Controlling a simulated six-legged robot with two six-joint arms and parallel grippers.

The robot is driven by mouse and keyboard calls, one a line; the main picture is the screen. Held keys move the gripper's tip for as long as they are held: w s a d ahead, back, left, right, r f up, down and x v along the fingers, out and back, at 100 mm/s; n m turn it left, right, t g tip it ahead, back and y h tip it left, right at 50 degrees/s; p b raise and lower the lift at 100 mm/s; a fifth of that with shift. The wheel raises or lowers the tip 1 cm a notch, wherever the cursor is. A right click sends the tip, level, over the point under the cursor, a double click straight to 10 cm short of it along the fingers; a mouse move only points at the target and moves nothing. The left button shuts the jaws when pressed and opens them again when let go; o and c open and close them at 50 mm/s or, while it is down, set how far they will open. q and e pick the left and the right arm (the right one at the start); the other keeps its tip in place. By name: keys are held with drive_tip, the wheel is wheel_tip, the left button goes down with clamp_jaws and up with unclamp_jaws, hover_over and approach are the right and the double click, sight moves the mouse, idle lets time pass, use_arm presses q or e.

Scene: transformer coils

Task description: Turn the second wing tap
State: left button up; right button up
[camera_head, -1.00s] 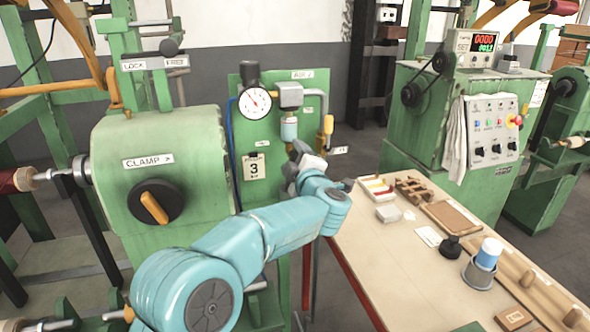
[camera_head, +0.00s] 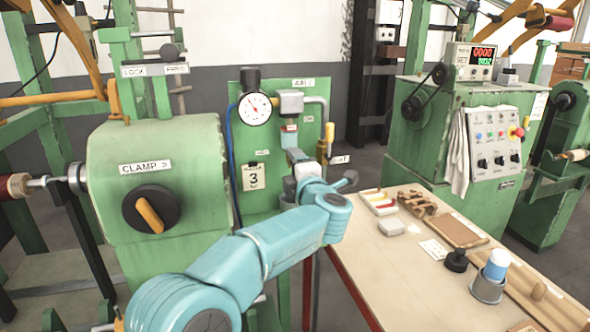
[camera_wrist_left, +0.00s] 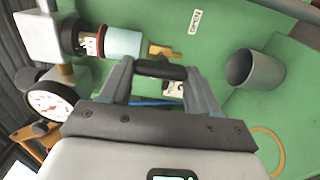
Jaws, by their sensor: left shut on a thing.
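The green air panel (camera_head: 312,118) carries a gauge (camera_head: 254,108) and a filter with a pale bowl (camera_head: 289,138). In the left wrist view the bowl (camera_wrist_left: 124,43) has a brass wing tap (camera_wrist_left: 163,50) at its end. In the head view the gripper (camera_head: 295,157) is just below the bowl, partly hidden by my wrist. My right gripper is not in view.
A grey cup (camera_wrist_left: 255,68) is below the tap. The green clamp machine (camera_head: 160,160) with a dark knob (camera_head: 150,209) stands left of the panel.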

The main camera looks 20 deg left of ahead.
use_arm(q)
drive_tip(key=o, duration=1.1)
drive_tip(key=shift+c, duration=0.2)
drive_tip(key=shift+s+d, duration=0.1)
drive_tip(key=b+v, duration=0.2)
drive_tip(key=v, duration=0.9)
drive_tip(key=shift+s+d, duration=0.2)
drive_tip(key=shift+s, duration=0.1)
